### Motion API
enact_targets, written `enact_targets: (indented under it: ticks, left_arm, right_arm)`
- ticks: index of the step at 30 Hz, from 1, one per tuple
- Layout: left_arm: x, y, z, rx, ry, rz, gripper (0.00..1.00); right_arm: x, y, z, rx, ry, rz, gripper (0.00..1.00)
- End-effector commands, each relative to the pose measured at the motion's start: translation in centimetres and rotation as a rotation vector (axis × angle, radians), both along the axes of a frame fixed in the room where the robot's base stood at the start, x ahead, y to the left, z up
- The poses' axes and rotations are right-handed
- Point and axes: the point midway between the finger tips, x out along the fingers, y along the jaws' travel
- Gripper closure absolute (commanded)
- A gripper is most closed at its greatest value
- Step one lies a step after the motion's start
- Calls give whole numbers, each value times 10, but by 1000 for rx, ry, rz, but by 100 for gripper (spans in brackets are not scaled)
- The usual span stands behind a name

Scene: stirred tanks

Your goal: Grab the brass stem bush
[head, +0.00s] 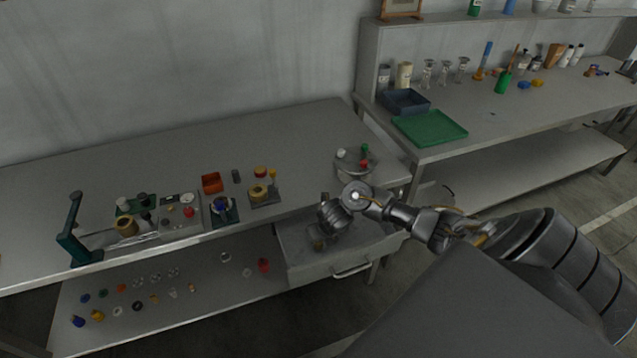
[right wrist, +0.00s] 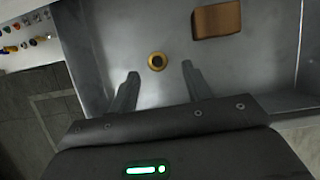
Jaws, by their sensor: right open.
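The brass stem bush appears to be the small gold ring with a dark hole (right wrist: 157,61) lying on the floor of the open drawer (head: 345,257). A small brass-coloured piece (head: 319,244) in the drawer in the head view looks like the same part. My right gripper (right wrist: 160,74) is open and empty. In the right wrist view the ring lies between the lines of the two fingers, just beyond their tips, not touched. In the head view my right gripper (head: 326,230) is over the drawer and hides part of it. My left gripper is not in view.
A brown block (right wrist: 217,20) also lies in the drawer, beyond the ring. The drawer's walls stand close on both sides. Several small parts lie on the lower shelf (head: 200,318).

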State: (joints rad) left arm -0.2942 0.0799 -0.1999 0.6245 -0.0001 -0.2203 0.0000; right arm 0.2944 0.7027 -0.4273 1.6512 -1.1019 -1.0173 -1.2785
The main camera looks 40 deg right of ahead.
Motion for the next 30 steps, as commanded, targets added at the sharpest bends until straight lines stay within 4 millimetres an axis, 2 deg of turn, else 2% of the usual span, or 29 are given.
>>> enact_targets:
  ticks: [3,9,18,27,30]
  left_arm:
    - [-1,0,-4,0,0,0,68]
    - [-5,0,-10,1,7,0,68]
    - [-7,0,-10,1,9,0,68]
    - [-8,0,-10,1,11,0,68]
    - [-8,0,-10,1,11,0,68]
  right_arm:
    - [5,2,-19,2,5,-3,51]
    - [15,0,-42,2,3,-2,51]
    - [17,-1,-45,0,1,0,51]
    - [17,-1,-45,-1,1,0,90]
    - [17,-1,-44,-1,1,0,99]
